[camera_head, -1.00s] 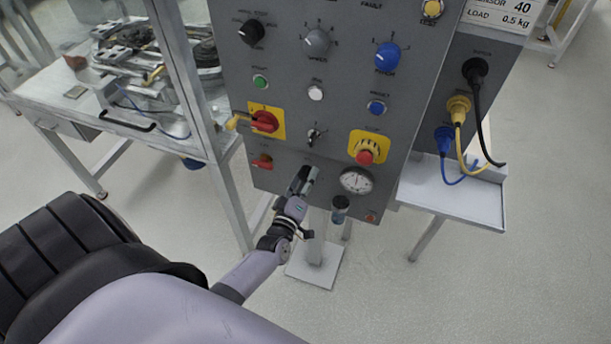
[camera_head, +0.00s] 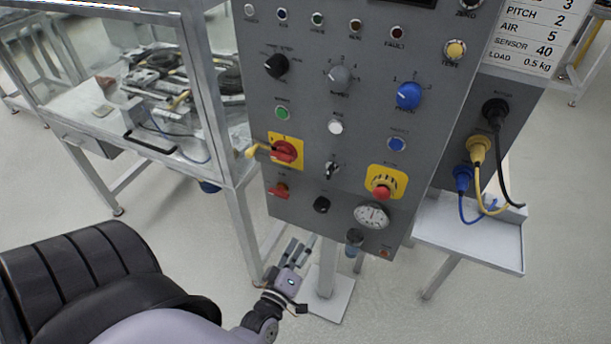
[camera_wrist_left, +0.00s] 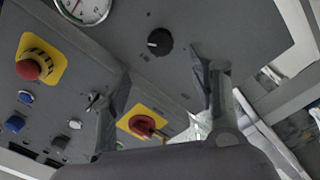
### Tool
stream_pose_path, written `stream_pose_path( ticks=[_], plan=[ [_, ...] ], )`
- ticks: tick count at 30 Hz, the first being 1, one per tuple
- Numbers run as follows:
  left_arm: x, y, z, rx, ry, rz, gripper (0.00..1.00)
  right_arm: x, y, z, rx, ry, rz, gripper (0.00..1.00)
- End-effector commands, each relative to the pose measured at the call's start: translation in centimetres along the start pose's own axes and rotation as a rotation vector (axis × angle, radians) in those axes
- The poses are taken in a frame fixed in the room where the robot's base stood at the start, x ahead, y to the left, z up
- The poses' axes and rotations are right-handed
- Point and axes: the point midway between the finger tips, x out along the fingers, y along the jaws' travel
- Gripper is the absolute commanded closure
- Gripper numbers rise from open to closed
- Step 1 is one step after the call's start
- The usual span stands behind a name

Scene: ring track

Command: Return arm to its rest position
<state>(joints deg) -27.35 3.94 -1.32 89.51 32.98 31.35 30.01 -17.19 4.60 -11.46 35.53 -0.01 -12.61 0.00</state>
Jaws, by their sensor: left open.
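My left gripper (camera_head: 295,250) is in the lower middle of the head view, below the bottom edge of the grey control panel (camera_head: 305,205). It is open and nothing shows between its fingers. In the left wrist view its two fingers (camera_wrist_left: 160,95) stand well apart, with the panel face beyond them. My right gripper is not in view.
The panel carries a red rotary switch (camera_head: 285,151), a red emergency button (camera_head: 381,191) and a round gauge (camera_head: 371,216). A framed machine bench (camera_head: 60,118) stands left. A small shelf (camera_head: 490,246) with plugged cables is right. Open floor lies at lower right.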

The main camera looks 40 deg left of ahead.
Motion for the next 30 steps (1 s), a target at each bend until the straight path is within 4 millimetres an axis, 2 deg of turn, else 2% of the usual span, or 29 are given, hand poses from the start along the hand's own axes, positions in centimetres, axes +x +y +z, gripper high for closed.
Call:
stream_pose_path(
  ticks=[13,17,20,23,24,27,29,30],
  plan=[
    [0.0,0.0,0.1,0.000,-0.001,-0.001,0.44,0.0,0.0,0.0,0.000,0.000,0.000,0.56],
    [-0.3,-1.3,1.6,0.040,-0.049,-0.027,0.44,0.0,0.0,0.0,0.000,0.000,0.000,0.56],
    [-1.4,-4.3,5.2,0.137,-0.164,-0.082,0.44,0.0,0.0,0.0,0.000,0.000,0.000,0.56],
    [-3.9,-8.8,10.0,0.285,-0.344,-0.157,0.44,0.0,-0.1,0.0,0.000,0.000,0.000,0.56],
    [-5.3,-10.8,11.9,0.350,-0.425,-0.186,0.44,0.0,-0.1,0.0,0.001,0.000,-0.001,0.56],
    [-9.6,-15.7,16.0,0.513,-0.634,-0.251,0.44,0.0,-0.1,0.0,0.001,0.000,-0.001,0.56],
    [-12.7,-18.6,18.0,0.610,-0.764,-0.284,0.44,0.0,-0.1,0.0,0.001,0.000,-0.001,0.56],
    [-14.9,-20.6,19.0,0.674,-0.852,-0.305,0.44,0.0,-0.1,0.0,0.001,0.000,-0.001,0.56]
  ],
)
